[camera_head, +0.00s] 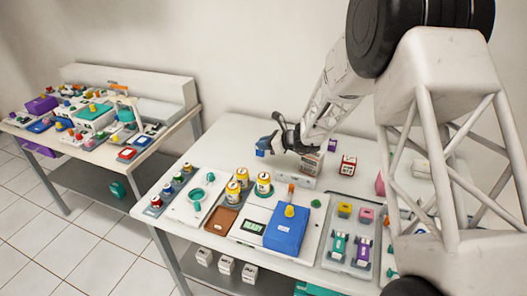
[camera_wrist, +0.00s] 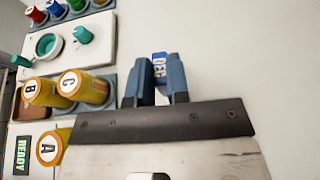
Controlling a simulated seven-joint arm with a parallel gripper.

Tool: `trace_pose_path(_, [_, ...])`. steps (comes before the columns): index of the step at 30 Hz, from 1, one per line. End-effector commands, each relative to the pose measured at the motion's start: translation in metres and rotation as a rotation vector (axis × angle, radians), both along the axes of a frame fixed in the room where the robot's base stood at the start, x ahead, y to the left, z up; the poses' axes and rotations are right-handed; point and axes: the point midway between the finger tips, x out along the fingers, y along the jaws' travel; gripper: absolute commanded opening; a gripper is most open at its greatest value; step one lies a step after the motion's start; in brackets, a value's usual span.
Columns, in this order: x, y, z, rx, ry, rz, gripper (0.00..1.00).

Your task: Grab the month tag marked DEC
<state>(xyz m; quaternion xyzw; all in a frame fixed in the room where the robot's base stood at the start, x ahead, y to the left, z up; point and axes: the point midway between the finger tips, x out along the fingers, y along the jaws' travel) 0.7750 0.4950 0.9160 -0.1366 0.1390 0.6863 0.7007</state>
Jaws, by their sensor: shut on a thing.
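The month tag is a small blue piece with a white face; in the wrist view the tag (camera_wrist: 159,66) shows letters that read DEC. It sits between the two blue fingertips of my gripper (camera_wrist: 156,80), which is shut on it. In the head view my gripper (camera_head: 266,143) is above the back left part of the white table, and the blue tag (camera_head: 261,152) shows below the fingertips. The tag appears to be held above the table top, though its exact height is hard to tell.
Yellow canisters (camera_head: 242,178) marked with letters stand in front of my gripper. A white block (camera_head: 310,164), a red block (camera_head: 348,166) and a purple piece (camera_head: 333,145) are to the right. A blue box (camera_head: 288,227) lies near the front. The table's back left is bare.

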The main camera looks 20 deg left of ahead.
Motion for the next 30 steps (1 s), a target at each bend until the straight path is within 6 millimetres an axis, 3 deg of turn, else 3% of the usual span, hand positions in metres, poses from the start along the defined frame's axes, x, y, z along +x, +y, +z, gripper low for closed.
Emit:
trace_pose_path(6, [0.000, 0.000, 0.033, 0.000, -0.002, 0.001, 0.00])
trace_pose_path(12, [0.000, 0.000, 0.048, 0.000, 0.000, 0.000, 0.00])
trace_pose_path(30, [0.000, 0.000, 0.052, 0.000, 0.000, 0.000, 0.00])
